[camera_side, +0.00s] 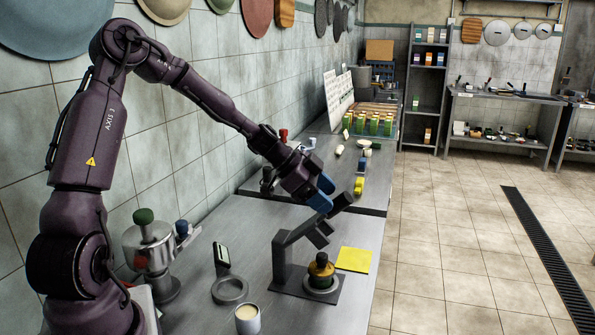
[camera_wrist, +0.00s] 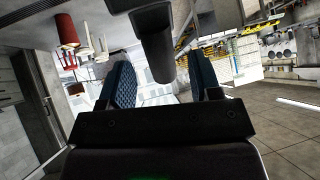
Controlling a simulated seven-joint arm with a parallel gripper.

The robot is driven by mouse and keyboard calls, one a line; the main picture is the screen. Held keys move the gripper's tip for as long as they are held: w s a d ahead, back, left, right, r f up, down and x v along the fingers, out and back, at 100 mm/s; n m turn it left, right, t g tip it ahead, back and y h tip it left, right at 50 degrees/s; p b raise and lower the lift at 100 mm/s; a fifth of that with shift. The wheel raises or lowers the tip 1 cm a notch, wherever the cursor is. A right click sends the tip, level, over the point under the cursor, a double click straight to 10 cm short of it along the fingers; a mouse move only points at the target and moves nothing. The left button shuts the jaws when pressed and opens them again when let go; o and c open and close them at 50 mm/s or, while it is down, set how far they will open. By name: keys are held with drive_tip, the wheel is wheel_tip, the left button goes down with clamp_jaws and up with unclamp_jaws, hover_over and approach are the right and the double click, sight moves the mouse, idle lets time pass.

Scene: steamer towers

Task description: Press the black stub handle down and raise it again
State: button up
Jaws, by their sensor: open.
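A dark lever press (camera_side: 283,258) stands on the steel bench, its arm slanting up to the right. The black stub handle (camera_side: 341,203) is at the raised end of that arm. In the wrist view the handle (camera_wrist: 156,48) comes down from the top as a dark rod, its end in line with the gap between the fingers. My gripper (camera_side: 322,193) has blue fingers and is open just left of the handle; both fingers also show in the wrist view (camera_wrist: 160,82). I cannot tell whether they touch it. A black and amber piece (camera_side: 320,267) sits on the press base.
A yellow sheet (camera_side: 354,260) lies right of the press. A cup (camera_side: 247,319), a grey ring (camera_side: 229,290) and a metal pot with a green knob (camera_side: 147,243) stand to the left. Bottles in a rack (camera_side: 371,124) are farther back.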

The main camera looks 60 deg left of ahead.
drive_tip(key=v, duration=1)
drive_tip(key=shift+s+a, duration=0.1)
drive_tip(key=shift+a, duration=0.05)
drive_tip(key=shift+c, duration=0.5)
